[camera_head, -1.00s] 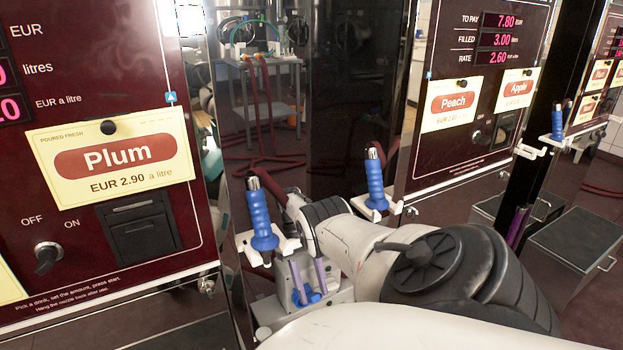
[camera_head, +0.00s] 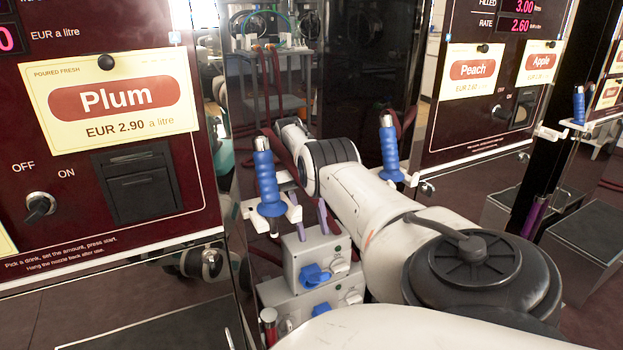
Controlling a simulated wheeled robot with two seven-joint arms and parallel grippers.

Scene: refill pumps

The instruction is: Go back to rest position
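My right arm comes in from the lower right and reaches up and left past the nozzle holders. Its far end, where my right gripper (camera_head: 287,126) is, shows small between the two blue nozzles; its fingers cannot be made out. My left gripper is out of view. One blue nozzle (camera_head: 268,182) stands upright in a white holder beside the plum pump (camera_head: 130,245). Another blue nozzle (camera_head: 390,150) stands upright in a holder by the peach and apple pump (camera_head: 470,120), just right of my forearm.
Stacked grey boxes (camera_head: 318,258) with blue caps or plugs stand below the left nozzle, close to my arm. A third blue nozzle (camera_head: 578,106) hangs at the far right. Dark grey boxes (camera_head: 592,245) stand on the floor there. Dark red hoses hang behind the holders.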

